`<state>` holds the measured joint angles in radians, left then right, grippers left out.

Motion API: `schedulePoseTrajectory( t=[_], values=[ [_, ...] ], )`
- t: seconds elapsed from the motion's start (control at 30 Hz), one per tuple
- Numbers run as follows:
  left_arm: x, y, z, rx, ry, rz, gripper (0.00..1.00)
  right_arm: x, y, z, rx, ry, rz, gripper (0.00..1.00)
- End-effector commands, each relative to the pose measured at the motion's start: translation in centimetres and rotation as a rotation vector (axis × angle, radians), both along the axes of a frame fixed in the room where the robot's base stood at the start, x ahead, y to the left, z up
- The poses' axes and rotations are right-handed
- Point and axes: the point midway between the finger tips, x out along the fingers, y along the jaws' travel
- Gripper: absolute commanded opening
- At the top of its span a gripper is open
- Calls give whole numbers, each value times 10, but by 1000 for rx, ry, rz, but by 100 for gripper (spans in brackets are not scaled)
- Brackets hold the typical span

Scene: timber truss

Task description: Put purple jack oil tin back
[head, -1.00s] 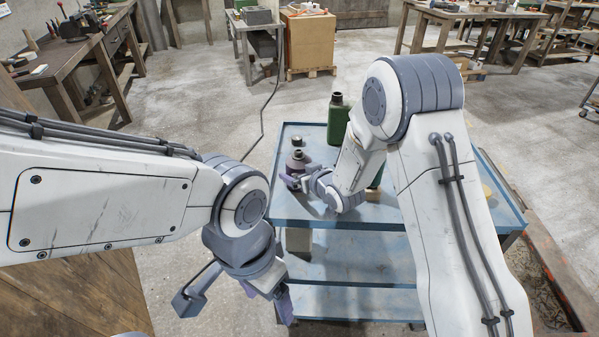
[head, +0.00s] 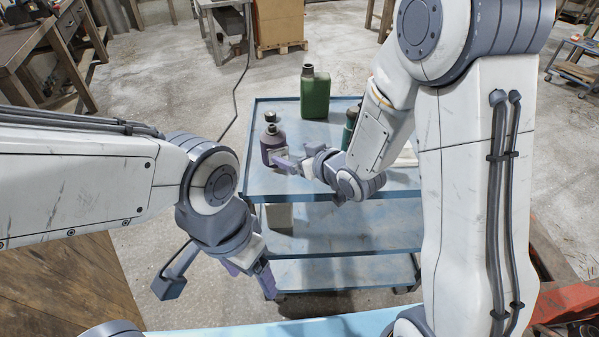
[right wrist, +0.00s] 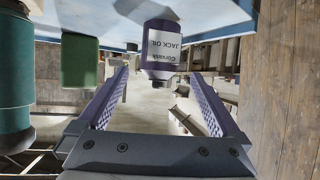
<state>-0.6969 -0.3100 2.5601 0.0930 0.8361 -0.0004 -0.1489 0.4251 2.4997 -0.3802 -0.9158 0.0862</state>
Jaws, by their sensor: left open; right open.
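The purple jack oil tin (head: 270,146), with a dark cap and a white label, stands upright on the blue cart's top (head: 262,183) near its left edge. In the right wrist view the tin (right wrist: 161,50) shows upside down, its label reading JACK OIL, in line with the gap between the fingers. My right gripper (head: 284,157) is open, its fingers at the tin's right side; I cannot tell whether they touch it. The right gripper also shows in the wrist view (right wrist: 158,78). My left gripper (head: 250,277) is open and empty, low in front of the cart's left side.
A green canister (head: 314,95) stands at the back of the cart top. A teal bottle (head: 350,125) is partly hidden behind my right arm. A small dark item (head: 270,117) sits just behind the tin. A workbench (head: 45,50) stands at the far left.

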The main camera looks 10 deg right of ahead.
Motion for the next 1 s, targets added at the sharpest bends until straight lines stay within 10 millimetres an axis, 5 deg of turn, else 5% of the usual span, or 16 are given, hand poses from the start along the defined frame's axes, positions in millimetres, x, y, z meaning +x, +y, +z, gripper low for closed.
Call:
schedulePoseTrajectory(
  t=[0.23, 0.37, 0.8, 1.0],
  values=[
    [0, 0, 0, 0, 0, 0, 76, -14, 7, 2, -61, 66, 3, 100],
    [0, 0, 0, 0, 0, 0, 76, -46, 16, 3, -164, 206, 5, 100],
    [0, 0, 0, 0, 0, 0, 76, -252, 14, 25, -453, 806, 125, 100],
    [0, 0, 0, 0, 0, 0, 76, -298, 6, 34, -505, 927, 175, 100]
  ],
)
